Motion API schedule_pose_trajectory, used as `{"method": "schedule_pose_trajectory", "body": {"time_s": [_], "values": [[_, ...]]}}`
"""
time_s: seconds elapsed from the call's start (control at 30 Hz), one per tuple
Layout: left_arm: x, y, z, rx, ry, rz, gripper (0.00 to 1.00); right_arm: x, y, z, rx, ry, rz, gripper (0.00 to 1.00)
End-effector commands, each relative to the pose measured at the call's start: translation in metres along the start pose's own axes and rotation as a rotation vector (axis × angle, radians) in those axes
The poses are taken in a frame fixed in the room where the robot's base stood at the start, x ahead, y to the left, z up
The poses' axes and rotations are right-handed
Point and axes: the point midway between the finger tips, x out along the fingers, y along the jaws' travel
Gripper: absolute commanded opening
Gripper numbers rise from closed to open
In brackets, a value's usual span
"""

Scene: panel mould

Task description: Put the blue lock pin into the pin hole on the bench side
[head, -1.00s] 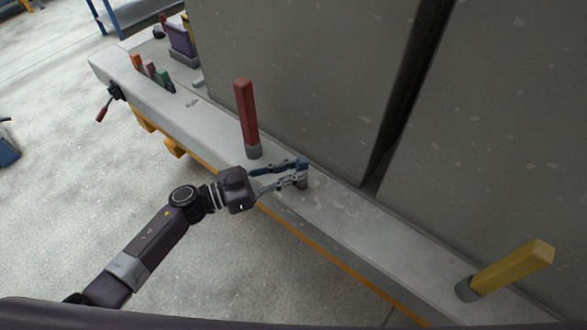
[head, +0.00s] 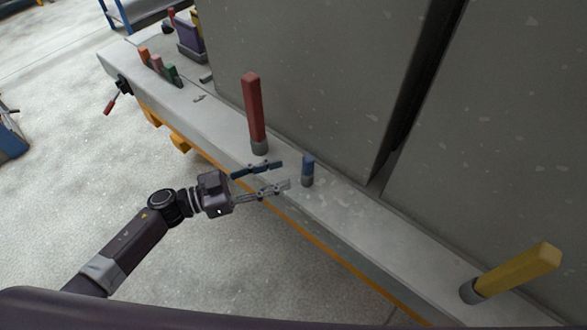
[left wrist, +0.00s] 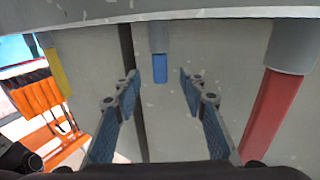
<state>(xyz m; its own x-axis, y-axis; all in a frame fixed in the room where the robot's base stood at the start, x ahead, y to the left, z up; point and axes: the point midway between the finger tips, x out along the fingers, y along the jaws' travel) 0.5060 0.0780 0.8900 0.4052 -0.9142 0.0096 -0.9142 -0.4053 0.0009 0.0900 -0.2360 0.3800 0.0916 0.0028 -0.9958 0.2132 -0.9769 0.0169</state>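The short blue lock pin (head: 308,164) stands upright in a grey collar (head: 307,181) on the bench ledge, with its blue top showing. How deep it sits is hidden inside the collar. My left gripper (head: 284,176) is open and empty, just left of the pin and apart from it. In the left wrist view, which looks upside down, the blue pin (left wrist: 160,69) and its collar (left wrist: 158,38) appear beyond and between the two spread fingers (left wrist: 146,90). My right gripper is not in view.
A tall red bar (head: 254,105) stands in a collar left of the pin. A yellow bar (head: 520,268) leans from a collar at the right. Large grey panels (head: 320,70) rise behind the ledge. Orange, pink and green pieces (head: 157,65) stand at the far left. The floor in front is clear.

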Motion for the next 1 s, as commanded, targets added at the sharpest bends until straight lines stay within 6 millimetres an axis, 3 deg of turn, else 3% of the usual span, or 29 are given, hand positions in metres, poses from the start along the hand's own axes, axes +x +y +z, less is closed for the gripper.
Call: {"method": "schedule_pose_trajectory", "body": {"time_s": [0.1, 0.33, 1.0], "values": [[-0.025, 0.000, 0.001, 0.000, -0.002, 0.000, 0.39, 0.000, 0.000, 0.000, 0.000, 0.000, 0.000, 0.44], [-0.054, 0.000, 0.000, 0.000, 0.001, 0.000, 0.39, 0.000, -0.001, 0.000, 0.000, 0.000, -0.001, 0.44], [-0.057, 0.000, -0.001, 0.002, 0.004, -0.004, 0.39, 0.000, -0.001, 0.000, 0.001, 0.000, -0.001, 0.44]]}}
